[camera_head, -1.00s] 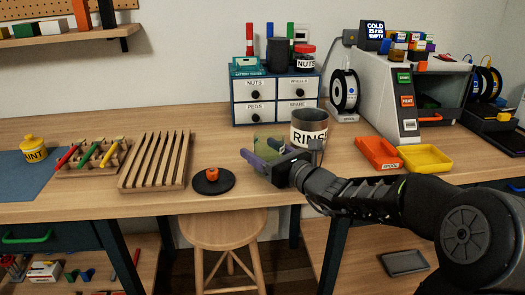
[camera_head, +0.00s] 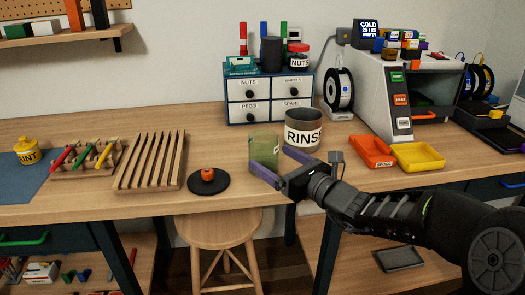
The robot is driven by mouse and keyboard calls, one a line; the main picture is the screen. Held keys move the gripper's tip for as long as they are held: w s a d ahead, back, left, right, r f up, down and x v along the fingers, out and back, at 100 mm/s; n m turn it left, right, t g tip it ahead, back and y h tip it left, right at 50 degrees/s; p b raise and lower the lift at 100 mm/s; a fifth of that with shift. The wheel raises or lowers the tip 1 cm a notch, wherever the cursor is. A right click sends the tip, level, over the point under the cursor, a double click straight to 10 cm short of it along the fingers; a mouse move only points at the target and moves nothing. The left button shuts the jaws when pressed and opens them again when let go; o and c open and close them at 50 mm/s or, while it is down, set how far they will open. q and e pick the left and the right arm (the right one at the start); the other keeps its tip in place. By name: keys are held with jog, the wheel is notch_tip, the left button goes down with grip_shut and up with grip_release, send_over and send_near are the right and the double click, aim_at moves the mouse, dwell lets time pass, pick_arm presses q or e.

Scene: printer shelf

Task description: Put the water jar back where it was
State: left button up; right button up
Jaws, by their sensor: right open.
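A pale green, see-through jar (camera_head: 263,146) stands upright on the workbench in front of the drawer box. A grey-brown round pot labelled RINS… (camera_head: 303,132) stands just behind and right of it. My right gripper (camera_head: 277,164) comes in from the right, low over the bench front. The other finger points toward the base of the pot. My left gripper is out of view.
A black disc (camera_head: 222,188) with a small orange item lies left of the jar. A slatted wooden rack (camera_head: 150,160) is further left. Orange (camera_head: 371,152) and yellow (camera_head: 417,156) trays lie right. The labelled drawer box (camera_head: 268,93) stands behind; a stool (camera_head: 218,226) is below.

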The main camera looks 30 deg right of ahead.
aim_at(274, 159)
jog(key=v, duration=0.5)
dwell(0.8)
